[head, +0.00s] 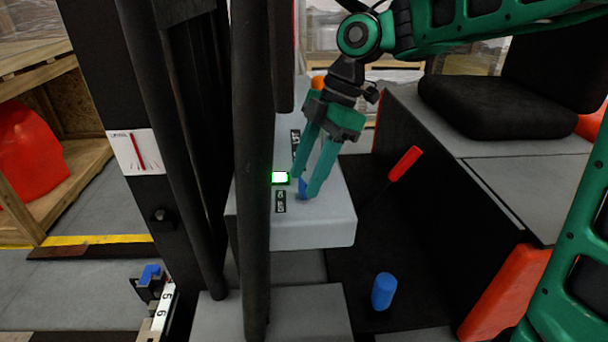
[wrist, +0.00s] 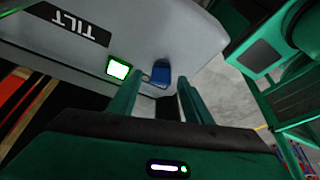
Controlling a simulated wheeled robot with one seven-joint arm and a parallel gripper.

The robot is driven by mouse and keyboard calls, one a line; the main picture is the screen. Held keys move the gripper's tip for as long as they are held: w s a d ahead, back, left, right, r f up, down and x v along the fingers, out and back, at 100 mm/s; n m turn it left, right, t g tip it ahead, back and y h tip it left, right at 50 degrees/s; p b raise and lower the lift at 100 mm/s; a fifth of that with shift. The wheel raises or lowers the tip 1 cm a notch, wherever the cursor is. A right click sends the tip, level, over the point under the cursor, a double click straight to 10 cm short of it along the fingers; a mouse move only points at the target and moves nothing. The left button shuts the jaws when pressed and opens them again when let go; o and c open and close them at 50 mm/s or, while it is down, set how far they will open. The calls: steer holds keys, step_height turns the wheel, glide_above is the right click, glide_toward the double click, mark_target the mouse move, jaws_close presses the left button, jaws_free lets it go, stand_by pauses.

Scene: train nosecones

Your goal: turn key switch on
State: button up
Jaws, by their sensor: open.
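The blue key switch (head: 302,188) sits on top of a grey console box (head: 300,234). A lit white-green indicator (head: 280,178) is beside it, with a small black label (head: 280,202) below that. My gripper (head: 306,187) is open and points down, its green fingertips on either side of the blue key in the head view. In the wrist view the key (wrist: 161,74) shows between and beyond the fingers (wrist: 158,95), and the indicator (wrist: 118,69) is just left of it. I cannot tell whether the fingers touch the key.
A red-handled lever (head: 404,163) is to the right, and a blue cylinder (head: 384,291) is below. A black seat cushion (head: 473,105) is further right. The wrist view shows a TILT label (wrist: 73,24).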

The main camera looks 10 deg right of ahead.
steer(key=shift+a+f, duration=0.1)
steer(key=shift+f, duration=0.3)
steer(key=c, duration=1.1)
steer(key=shift+o, duration=0.2)
steer(key=shift+s+m+t, duration=0.1)
steer(key=shift+m+t, duration=0.2)
steer(key=shift+m, duration=0.5)
steer(key=o, duration=1.1)
steer(key=shift+c, duration=0.2)
